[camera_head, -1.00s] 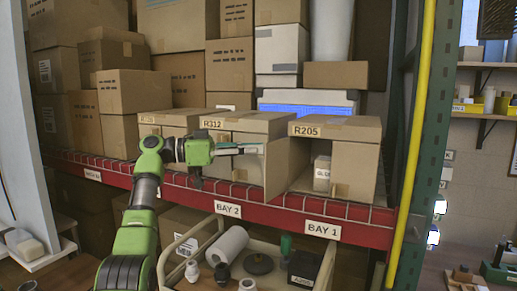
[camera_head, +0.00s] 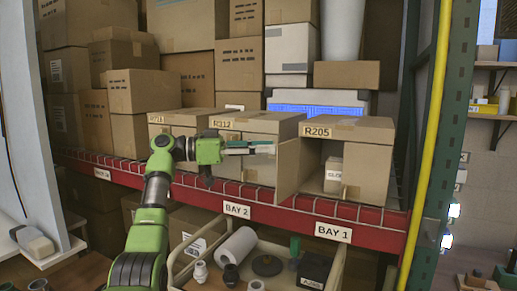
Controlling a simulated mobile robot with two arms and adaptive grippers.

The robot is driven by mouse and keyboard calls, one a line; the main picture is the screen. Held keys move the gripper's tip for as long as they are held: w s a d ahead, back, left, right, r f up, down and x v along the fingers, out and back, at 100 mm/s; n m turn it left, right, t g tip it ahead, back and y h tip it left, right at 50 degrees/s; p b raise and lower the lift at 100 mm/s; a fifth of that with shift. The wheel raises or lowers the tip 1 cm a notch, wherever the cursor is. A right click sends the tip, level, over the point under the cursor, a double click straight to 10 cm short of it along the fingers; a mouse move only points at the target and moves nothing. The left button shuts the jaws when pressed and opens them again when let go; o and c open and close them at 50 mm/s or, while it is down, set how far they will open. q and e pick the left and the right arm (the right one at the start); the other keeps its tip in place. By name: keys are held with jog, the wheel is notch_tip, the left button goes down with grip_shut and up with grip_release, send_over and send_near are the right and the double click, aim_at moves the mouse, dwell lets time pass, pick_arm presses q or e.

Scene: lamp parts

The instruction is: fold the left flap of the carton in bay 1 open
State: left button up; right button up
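The carton labelled R205 (camera_head: 374,138) stands on the red-fronted shelf above the BAY 1 label (camera_head: 333,232). Its front is open, and its left flap (camera_head: 290,171) stands out toward me, angled to the left. A small white-labelled box (camera_head: 333,180) sits inside, partly hidden. My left gripper (camera_head: 262,147) reaches in from the left, in front of the carton labelled R312 (camera_head: 257,122). Its fingertips are beside the outer left face of the flap; I cannot tell whether they touch it. The finger gap is too small to judge. My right gripper is not in view.
Another closed carton (camera_head: 180,119) stands left of R312. A wire lip runs along the red shelf beam (camera_head: 285,205). A cart below holds a white roll (camera_head: 236,246) and a black box (camera_head: 314,267). A yellow pole and green upright (camera_head: 450,130) bound the right side.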

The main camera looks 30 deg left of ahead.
pick_arm(q)
jog(key=shift+w+d+r, duration=0.1)
jog(key=shift+r, duration=0.1)
jog(key=shift+f, duration=0.1)
jog(key=v, duration=1.2)
jog(key=shift+f, duration=0.1)
dwell(0.3)
